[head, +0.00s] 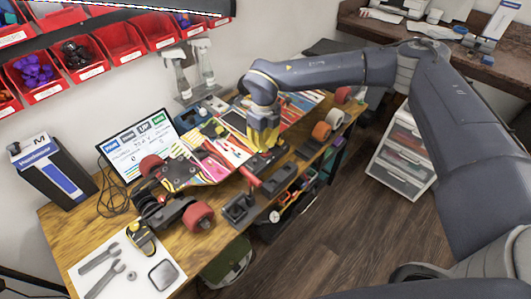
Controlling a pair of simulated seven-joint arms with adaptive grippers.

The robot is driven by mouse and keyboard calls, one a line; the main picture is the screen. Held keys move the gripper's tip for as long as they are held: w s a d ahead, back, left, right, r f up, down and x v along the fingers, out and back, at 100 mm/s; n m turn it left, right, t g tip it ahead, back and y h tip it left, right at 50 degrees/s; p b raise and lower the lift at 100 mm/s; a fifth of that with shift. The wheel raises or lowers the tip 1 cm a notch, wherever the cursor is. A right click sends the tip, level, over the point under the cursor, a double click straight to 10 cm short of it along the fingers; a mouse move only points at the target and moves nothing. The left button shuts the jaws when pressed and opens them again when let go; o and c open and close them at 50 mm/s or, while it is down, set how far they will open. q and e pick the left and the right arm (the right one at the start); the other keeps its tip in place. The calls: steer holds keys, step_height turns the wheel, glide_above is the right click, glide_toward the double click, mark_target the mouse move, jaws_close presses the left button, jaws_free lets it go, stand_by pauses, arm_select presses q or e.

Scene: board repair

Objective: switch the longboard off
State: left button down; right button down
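The longboard (185,172) lies upside down across the wooden workbench, its multicoloured underside up and its wheels showing. Red wheels (199,216) are at its near left end, and orange and red wheels (321,131) are toward its far right end. My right arm reaches in from the right, and its gripper (264,150), below a yellow section, points down at the middle of the board, over or beside dark parts there. The fingertips are too small and dark to tell whether they are open or touching. No power switch can be made out. My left gripper is not in view.
A screen (138,142) stands behind the board, beside a dark blue box (54,172). A white mat (150,252) with wrenches lies at the front left. Red bins (77,60) hang on the wall. A white drawer unit (400,150) stands on the floor at right.

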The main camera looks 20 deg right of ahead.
mark_target(264, 154)
steer(key=shift+f, duration=2.15)
stand_by(1.3)
steer(key=shift+r, duration=3.55)
steer(key=shift+a, duration=0.1)
